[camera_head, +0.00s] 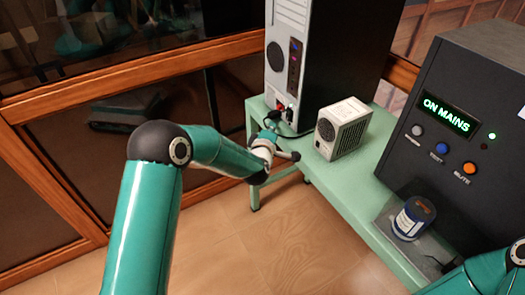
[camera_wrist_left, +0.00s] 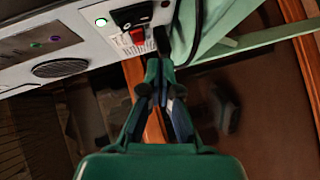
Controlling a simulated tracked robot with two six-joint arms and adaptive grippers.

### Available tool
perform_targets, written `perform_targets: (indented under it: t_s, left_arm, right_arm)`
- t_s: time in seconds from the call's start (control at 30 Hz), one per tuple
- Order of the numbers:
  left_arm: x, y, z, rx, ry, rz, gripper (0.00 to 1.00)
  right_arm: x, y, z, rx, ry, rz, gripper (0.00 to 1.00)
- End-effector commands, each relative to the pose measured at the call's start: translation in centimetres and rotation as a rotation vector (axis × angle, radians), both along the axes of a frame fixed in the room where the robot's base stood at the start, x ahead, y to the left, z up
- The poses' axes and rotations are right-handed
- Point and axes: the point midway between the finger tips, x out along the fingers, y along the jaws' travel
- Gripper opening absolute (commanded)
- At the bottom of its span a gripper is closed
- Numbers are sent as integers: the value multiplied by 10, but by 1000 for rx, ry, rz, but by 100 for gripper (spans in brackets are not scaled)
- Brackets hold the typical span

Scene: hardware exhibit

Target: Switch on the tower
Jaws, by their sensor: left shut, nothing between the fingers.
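The tower (camera_head: 345,55) stands upright on a green bench, its pale back panel facing left. In the left wrist view the panel (camera_wrist_left: 85,45) carries a red switch (camera_wrist_left: 138,36), a black socket area (camera_wrist_left: 132,15) and a lit greenish-white light (camera_wrist_left: 101,22). I cannot tell the switch's position. A black cable runs from the tower's lower back. My left gripper (camera_head: 272,122) is shut and empty, close to the panel's lower corner; its fingertips also show in the left wrist view (camera_wrist_left: 160,68), just below the switch. I cannot tell whether they touch. Only part of my right arm shows at lower right.
A small grey vented box (camera_head: 342,128) stands on the green bench (camera_head: 345,185) beside the tower. A dark console (camera_head: 465,100) with a lit "ON MAINS" display and buttons is at right. A blue-labelled jar (camera_head: 413,217) stands before it. A wooden-framed cabinet lies behind my left arm.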

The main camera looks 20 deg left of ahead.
Motion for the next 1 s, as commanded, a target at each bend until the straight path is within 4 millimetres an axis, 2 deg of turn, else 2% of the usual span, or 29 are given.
perform_targets:
  t_s: [0.2, 0.4, 0.6, 1.0]
  left_arm:
    - [-43, -6, 1, 1, 0, -4, 0]
    - [-72, -8, 3, 0, -1, -2, 0]
    - [-85, -9, 4, 0, -1, -1, 0]
    - [-85, -8, 4, 0, -1, 1, 0]
  right_arm:
    - [1, 0, -11, -1, -3, -1, 0]
    - [1, 0, -17, 0, -2, -1, 0]
    - [1, 0, -19, 0, -2, -1, 0]
    - [1, 0, -19, 0, -2, -1, 0]
